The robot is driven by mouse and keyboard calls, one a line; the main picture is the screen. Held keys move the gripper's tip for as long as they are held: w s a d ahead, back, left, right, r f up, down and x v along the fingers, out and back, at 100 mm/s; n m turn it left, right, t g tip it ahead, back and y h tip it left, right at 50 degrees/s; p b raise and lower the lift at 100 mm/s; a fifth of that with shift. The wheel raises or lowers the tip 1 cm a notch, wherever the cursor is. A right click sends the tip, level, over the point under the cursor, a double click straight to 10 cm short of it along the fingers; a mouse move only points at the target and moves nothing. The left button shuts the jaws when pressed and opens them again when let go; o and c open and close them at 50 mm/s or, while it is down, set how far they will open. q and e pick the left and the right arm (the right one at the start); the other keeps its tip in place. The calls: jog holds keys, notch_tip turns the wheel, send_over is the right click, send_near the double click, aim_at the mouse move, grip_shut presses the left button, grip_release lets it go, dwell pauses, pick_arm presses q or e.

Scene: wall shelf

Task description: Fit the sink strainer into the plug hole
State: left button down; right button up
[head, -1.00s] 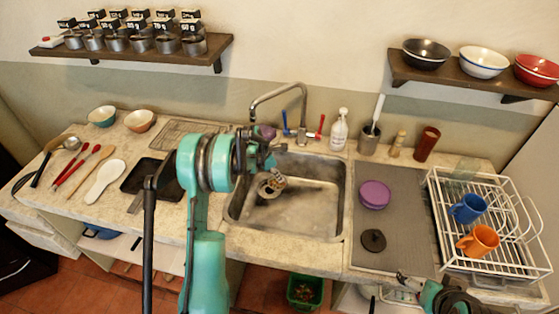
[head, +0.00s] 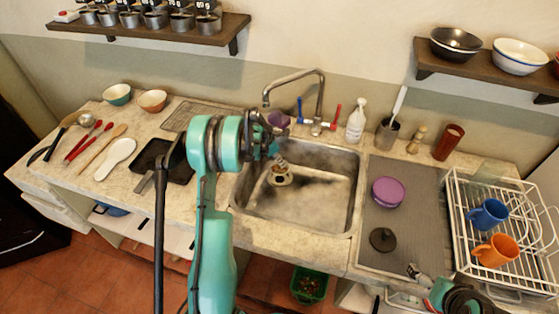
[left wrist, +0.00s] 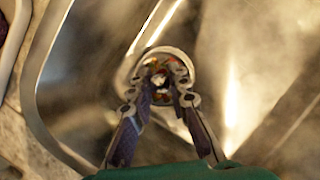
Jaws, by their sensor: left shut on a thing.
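The left gripper (head: 281,167) is over the back left part of the steel sink (head: 320,212). In the left wrist view its fingers (left wrist: 163,78) are shut on the sink strainer (left wrist: 160,66), seen as a round piece with red, green and orange bits between the fingertips. A pale ring surrounds the fingertips; I cannot tell whether it is the strainer's rim or the plug hole's. In the head view the strainer (head: 280,179) shows just below the fingertips. The plug hole is not clearly visible apart from it. The right gripper (head: 415,271) is at the lower right, small and partly cut off.
The tap (head: 318,100) stands behind the sink. A purple round thing (head: 387,191) and a dark disc (head: 382,239) lie on the grey drainboard (head: 410,215). A white dish rack (head: 462,225) holds mugs at right. A black tray (head: 155,158) lies left of the sink.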

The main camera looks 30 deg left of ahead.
aim_at(279, 167)
pick_arm(q)
jog(key=shift+f+b, duration=1.65)
jog(key=shift+f, duration=0.7)
jog(key=shift+b, duration=0.45)
jog(key=shift+f+b, duration=0.9)
jog(key=shift+f, duration=0.3)
jog(key=c, duration=1.4)
grip_release()
jog(key=shift+o, duration=0.2)
jog(key=v, duration=1.2)
